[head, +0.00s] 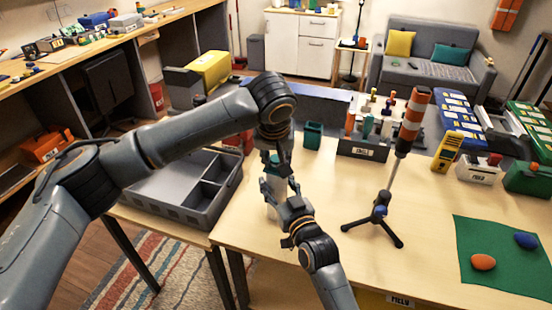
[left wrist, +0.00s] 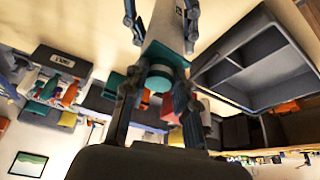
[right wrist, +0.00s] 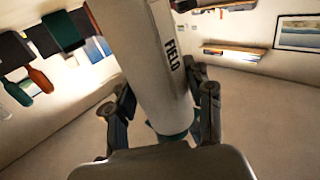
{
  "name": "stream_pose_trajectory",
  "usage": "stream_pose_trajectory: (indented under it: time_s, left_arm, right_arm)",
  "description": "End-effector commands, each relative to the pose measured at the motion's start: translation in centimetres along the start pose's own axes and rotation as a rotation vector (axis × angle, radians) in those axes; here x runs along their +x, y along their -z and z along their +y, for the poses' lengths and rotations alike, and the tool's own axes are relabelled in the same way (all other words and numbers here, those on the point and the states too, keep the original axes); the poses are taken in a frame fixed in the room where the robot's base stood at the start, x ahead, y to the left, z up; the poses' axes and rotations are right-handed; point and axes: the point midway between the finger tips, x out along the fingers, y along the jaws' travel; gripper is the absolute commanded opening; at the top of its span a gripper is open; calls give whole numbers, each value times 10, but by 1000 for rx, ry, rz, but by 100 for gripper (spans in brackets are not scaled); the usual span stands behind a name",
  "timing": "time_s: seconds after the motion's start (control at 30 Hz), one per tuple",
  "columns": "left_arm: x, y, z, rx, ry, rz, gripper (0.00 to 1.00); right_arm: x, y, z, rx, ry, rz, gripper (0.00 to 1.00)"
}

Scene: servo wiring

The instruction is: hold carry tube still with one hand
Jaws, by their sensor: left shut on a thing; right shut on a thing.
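The carry tube (head: 272,208) is pale with a teal cap and stands roughly upright at the table's front left. My left gripper (head: 276,168) comes down from above and is shut on its upper end. In the left wrist view the fingers flank the teal cap (left wrist: 161,76). My right gripper (head: 280,194) is shut on the tube's side, lower down. In the right wrist view the tube (right wrist: 150,60) shows its "FIELD" label between the fingers. The grippers hide much of the tube in the head view, and its contact with the table is unclear.
A grey compartment tray (head: 180,209) lies left of the tube. A small tripod (head: 380,212) with an orange-and-white striped top stands to the right. A green mat (head: 500,275) with two egg-shaped objects lies at the front right. A tool rack (head: 362,151) and teal cup (head: 313,135) stand behind.

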Motion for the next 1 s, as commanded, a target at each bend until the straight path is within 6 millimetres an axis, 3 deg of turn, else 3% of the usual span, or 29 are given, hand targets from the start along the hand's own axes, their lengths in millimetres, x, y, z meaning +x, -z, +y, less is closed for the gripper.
stream_pose_trajectory:
  time_s: [0.27, 1.0]
  left_arm:
    - [5, -3, -4, -3, 13, -12, 0]
    - [-12, 5, -4, -3, 11, -6, 0]
  right_arm:
    - [0, 2, 1, 0, -3, 5, 15]
    - [0, 1, 3, 0, -4, 3, 15]
